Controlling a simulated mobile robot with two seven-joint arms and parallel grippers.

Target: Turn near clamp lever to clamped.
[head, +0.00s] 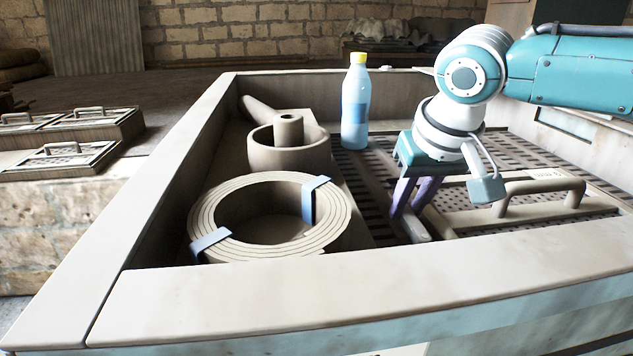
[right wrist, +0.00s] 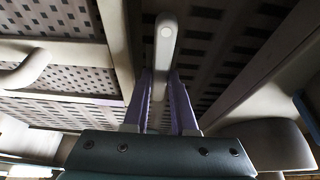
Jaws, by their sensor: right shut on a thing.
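The near clamp lever (head: 417,231) is a grey bar with a rounded end, low over the slotted deck near the front wall. In the right wrist view the lever (right wrist: 165,42) runs between the two purple fingers, its rounded end beyond the fingertips. My right gripper (head: 412,212) points down at it in the head view, and its fingers (right wrist: 160,82) are shut on the lever. The lever's other end is hidden by the gripper. My left gripper is in neither view.
A framed perforated panel with a raised handle (head: 545,187) lies right of the gripper. A bottle with a yellow cap (head: 355,110) stands behind. A coiled belt with blue bands (head: 232,195) and a round hub (head: 288,150) are at left. The front wall (head: 330,285) rises close before the lever.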

